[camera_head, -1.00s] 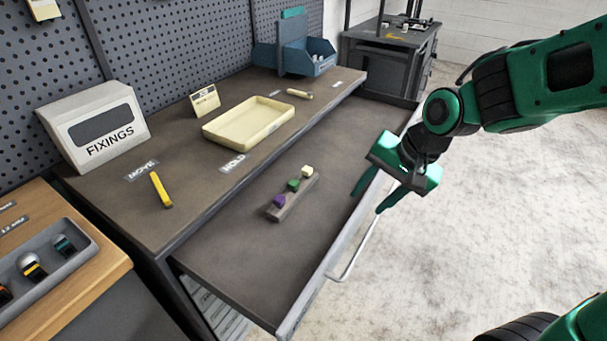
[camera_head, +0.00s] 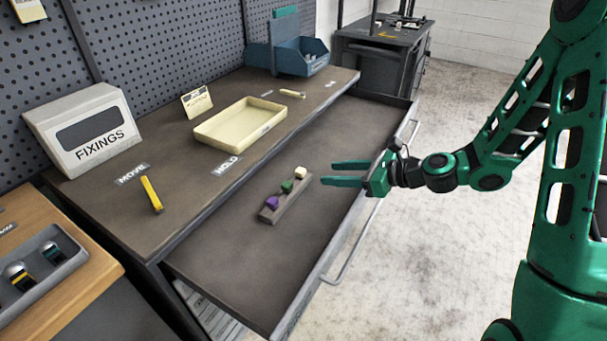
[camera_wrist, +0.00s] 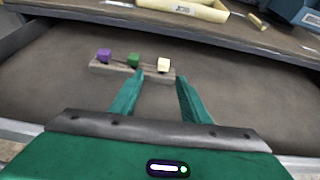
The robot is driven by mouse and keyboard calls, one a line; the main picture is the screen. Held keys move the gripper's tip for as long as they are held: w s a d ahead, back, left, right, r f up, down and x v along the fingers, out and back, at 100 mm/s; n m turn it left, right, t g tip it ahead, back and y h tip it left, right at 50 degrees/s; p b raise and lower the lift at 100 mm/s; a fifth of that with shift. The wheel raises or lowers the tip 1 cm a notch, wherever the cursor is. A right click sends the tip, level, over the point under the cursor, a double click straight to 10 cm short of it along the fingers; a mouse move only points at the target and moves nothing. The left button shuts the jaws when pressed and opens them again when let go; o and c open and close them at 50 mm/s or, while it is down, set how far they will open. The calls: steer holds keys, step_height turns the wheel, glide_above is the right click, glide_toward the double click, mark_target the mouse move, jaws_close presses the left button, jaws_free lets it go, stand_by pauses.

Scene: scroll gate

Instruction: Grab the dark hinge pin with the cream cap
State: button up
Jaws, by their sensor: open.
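The cream-capped pin (camera_head: 301,173) stands at the far end of a small grey-brown block (camera_head: 286,205) in the open drawer. Only its cap shows clearly; its dark shaft is hidden. A green cap (camera_head: 287,186) and a purple cap (camera_head: 272,202) stand in the same block. My gripper (camera_head: 325,173) is open and empty, level over the drawer, just right of the cream cap. In the wrist view the cream cap (camera_wrist: 163,65) is ahead, between the lines of the two fingers (camera_wrist: 158,82), with the green cap to its left.
The drawer floor (camera_head: 345,140) around the block is clear. The drawer front with its handle (camera_head: 352,255) lies beneath my arm. On the worktop are a cream tray (camera_head: 225,135), a yellow bar (camera_head: 151,194) and a FIXINGS box (camera_head: 85,130).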

mark_target(302, 170)
steer(key=shift+w, duration=0.25)
steer(key=x, duration=0.5)
steer(key=shift+w+a+f, duration=0.1)
steer(key=shift+a, duration=0.15)
steer(key=shift+w+x, duration=0.2)
steer(key=shift+x, duration=2.3)
steer(key=shift+d, duration=0.1)
jaws_close()
